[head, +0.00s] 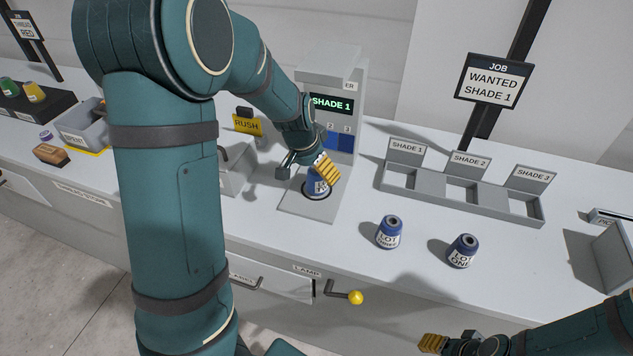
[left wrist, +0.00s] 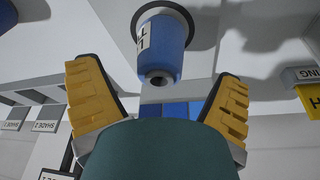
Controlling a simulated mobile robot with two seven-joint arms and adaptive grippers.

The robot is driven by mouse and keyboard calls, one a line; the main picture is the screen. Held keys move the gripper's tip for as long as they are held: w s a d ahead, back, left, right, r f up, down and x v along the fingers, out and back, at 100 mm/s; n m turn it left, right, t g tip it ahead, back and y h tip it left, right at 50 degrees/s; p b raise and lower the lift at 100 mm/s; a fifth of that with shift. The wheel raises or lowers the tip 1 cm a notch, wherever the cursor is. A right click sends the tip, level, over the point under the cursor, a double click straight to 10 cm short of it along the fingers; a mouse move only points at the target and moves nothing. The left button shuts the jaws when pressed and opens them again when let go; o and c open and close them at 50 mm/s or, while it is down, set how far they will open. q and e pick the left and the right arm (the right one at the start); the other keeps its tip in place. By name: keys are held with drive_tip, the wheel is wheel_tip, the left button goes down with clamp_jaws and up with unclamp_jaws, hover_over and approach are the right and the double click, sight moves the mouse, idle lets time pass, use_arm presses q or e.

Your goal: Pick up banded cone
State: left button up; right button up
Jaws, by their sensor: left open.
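A dark blue cone (head: 318,186) with a white label stands on the plate of the grey display machine. My left gripper (head: 306,170) is over it, and a yellow finger hides part of the cone. In the left wrist view the same cone (left wrist: 164,48) appears between the spread yellow fingers, with gaps on both sides; the gripper is open and empty.
The machine (head: 329,80) reads "SHADE 1". A grey three-slot rack (head: 482,204) marked SHADE 1 to 3 stands behind the two cones. A sign (head: 493,82) reads "JOB WANTED SHADE 1". A yellow-knobbed lever (head: 355,297) sticks out at the counter front. A grey bin (head: 82,127) stands left.

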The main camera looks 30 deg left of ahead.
use_arm(q)
drive_tip(key=x, duration=0.2)
drive_tip(key=b+x, duration=0.1)
drive_tip(key=shift+w+f, duration=0.25)
drive_tip(key=shift+w, duration=0.15)
drive_tip(key=c, duration=1.4)
drive_tip(key=shift+r, duration=0.2)
